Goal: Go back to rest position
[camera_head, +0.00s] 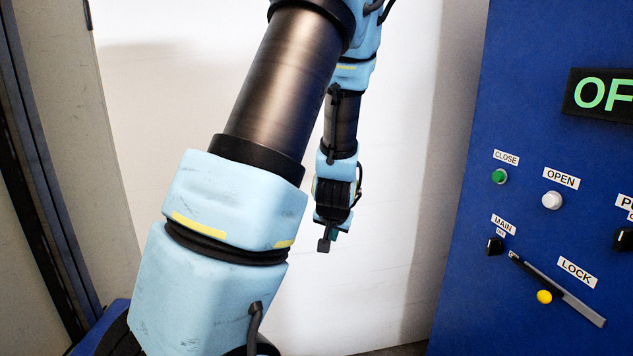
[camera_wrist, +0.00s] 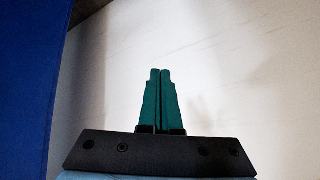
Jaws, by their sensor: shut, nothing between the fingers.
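My gripper (camera_wrist: 160,75) shows in the wrist view with its two green fingers side by side and shut, nothing between them. In the head view my gripper (camera_head: 325,240) hangs at the end of my arm, pointing down in front of a pale wall. It is left of the blue control panel (camera_head: 465,260) and apart from it. The fingertips are small and partly hidden in the head view.
The pale wall (camera_head: 400,180) stands behind my arm. A dark frame (camera_head: 45,170) is at left.

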